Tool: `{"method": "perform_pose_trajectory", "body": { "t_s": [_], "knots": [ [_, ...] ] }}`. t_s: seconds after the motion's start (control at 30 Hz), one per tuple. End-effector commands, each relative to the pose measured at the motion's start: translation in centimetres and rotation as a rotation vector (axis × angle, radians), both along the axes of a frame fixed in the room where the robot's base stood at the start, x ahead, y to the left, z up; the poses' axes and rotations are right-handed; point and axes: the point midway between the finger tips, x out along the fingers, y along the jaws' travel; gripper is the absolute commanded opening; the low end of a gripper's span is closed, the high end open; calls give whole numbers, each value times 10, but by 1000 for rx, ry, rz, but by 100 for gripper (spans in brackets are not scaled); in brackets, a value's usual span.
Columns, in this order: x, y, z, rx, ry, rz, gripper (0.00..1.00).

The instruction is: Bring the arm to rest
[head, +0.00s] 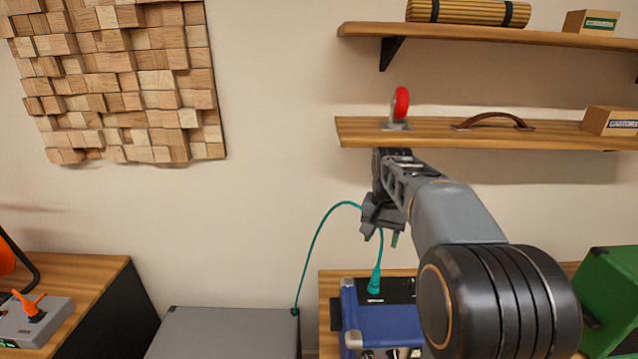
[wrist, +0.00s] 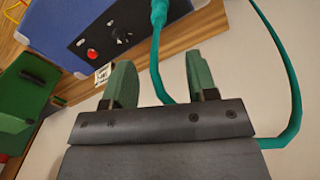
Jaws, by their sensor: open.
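My gripper (head: 381,236) is at the end of my raised arm, in front of the wall and below the lower shelf. In the wrist view its two green fingers (wrist: 158,82) are spread apart with nothing held between them. A teal cable (head: 318,238) arches up behind the gripper and comes down to a teal plug (head: 375,280) on top of a blue amp (head: 385,325). The plug stands upright just below the fingers.
A control box (head: 35,322) sits at far left.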

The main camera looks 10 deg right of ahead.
Motion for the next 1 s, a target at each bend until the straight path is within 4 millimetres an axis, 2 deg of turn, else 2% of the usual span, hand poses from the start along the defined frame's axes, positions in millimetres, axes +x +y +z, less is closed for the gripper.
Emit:
{"method": "perform_pose_trajectory", "body": {
  "t_s": [0.07, 0.17, 0.27, 0.5, 0.7, 0.8, 1.0],
  "knots": [
    [5, -1, -1, -7, -27, 37, 52],
    [-3, 1, -27, -11, -36, 117, 52],
    [-28, 15, -41, -27, -80, 225, 52],
    [-108, 60, -63, -81, -223, 469, 52],
    [-150, 81, -71, -101, -298, 552, 52],
    [-158, 86, -67, -106, -327, 570, 52],
    [-160, 91, -58, -113, -362, 588, 52]
  ]
}}
